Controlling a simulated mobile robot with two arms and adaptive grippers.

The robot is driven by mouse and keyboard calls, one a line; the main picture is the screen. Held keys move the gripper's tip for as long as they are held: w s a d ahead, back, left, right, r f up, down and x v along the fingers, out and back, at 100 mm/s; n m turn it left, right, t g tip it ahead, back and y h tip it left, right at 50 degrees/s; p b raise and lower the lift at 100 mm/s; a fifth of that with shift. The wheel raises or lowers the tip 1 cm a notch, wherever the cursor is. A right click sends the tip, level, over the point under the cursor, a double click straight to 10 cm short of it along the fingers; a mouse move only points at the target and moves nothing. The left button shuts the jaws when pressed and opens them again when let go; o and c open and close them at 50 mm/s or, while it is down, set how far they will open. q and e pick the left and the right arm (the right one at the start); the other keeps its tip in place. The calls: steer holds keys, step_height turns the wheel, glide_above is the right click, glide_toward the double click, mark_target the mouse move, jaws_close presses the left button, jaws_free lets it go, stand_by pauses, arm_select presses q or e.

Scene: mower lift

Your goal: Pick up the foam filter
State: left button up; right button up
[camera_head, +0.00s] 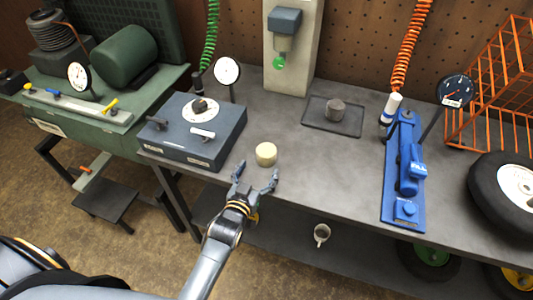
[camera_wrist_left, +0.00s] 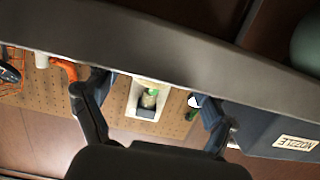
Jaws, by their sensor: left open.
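A short cream cylinder, which looks like the foam filter (camera_head: 265,154), stands on the grey workbench (camera_head: 310,165) near its front edge in the head view. My left gripper (camera_head: 256,173) is open and empty just in front of the filter, its two fingers spread and pointing at it. The filter is not between the fingers. In the left wrist view the open fingers (camera_wrist_left: 150,88) frame a pale wall unit, seen upside down past the bench edge. I cannot make out the filter there. My right gripper does not show.
A blue-grey box with a dial (camera_head: 195,130) stands close left of the filter. A tray (camera_head: 315,125) with a dark cylinder (camera_head: 335,110) lies behind. A blue fixture (camera_head: 405,170) and a wheel (camera_head: 510,190) stand to the right. The bench between filter and fixture is clear.

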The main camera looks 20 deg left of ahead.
mark_target(263, 163)
arm_select(q)
steer(key=w, duration=0.5)
steer(key=shift+d+f+p, duration=0.1)
steer(key=shift+d+p, duration=0.15)
steer(key=shift+p, duration=0.15)
steer(key=shift+s, duration=0.1)
steer(key=c, duration=1.1)
